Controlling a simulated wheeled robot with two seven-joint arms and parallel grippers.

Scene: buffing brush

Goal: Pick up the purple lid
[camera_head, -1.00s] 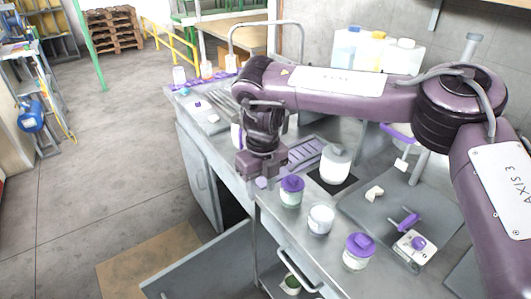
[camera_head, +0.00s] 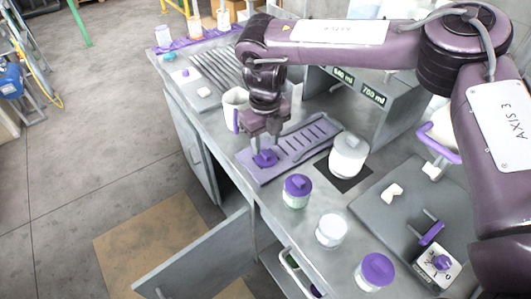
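A purple lid (camera_head: 265,158) with a raised knob lies at the near-left end of the purple slotted tray (camera_head: 317,140) on the metal worktop. My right gripper (camera_head: 265,147) points down directly above this lid. Its fingers look spread apart, and the lid shows just below and between them; contact is not clear. A white jar with a purple lid (camera_head: 298,185) stands nearer. Another purple-lidded jar (camera_head: 377,270) is at the front. An open white jar (camera_head: 331,230) stands between them. My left gripper is not in view.
A white bottle (camera_head: 348,155) stands on a dark pad right of the tray. A white mug (camera_head: 235,105) is just behind my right gripper. A grey board (camera_head: 385,215) with small parts lies to the right. A cabinet door (camera_head: 205,255) hangs open in front.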

